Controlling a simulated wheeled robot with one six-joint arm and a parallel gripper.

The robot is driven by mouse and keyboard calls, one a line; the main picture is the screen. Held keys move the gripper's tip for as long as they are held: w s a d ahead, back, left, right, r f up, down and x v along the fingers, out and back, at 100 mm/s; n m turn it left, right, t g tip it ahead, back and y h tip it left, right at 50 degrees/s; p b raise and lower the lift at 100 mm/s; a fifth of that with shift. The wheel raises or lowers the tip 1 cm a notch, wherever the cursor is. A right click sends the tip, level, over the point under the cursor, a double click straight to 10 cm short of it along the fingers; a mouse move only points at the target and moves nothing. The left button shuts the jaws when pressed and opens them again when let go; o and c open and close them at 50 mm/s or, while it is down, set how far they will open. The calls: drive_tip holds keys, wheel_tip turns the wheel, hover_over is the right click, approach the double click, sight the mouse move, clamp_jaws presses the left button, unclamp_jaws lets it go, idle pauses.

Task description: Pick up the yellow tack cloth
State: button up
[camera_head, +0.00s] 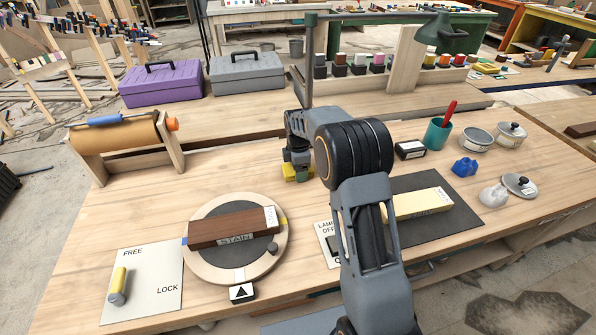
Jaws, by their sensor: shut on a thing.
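The yellow tack cloth (289,173) is small and crumpled, and it shows at the lower end of my gripper (297,167), low over the back middle of the wooden workbench. My gripper is shut on the cloth. The fingers and part of the cloth are hidden behind the wrist and arm. I cannot tell whether the cloth touches the bench top.
A blue cloth (465,167) and a white cloth (493,195) lie at the right, near metal pots (476,139) and a teal cup (437,134). A round turntable (205,262) holds a brown board (231,228). A paper-roll stand (120,140) is at left.

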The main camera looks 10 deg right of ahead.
drive_tip(key=shift+r, duration=0.15)
drive_tip(key=shift+c, duration=0.2)
drive_tip(key=shift+r, duration=0.25)
wheel_tip(320, 180, up, 2)
drive_tip(key=shift+r, duration=0.1)
drive_tip(key=s+d+r, duration=0.2)
drive_tip(key=s+r, duration=0.8)
drive_tip(key=s, duration=0.3)
drive_tip(key=shift+s+d, duration=0.3)
drive_tip(key=shift+s, duration=0.1)
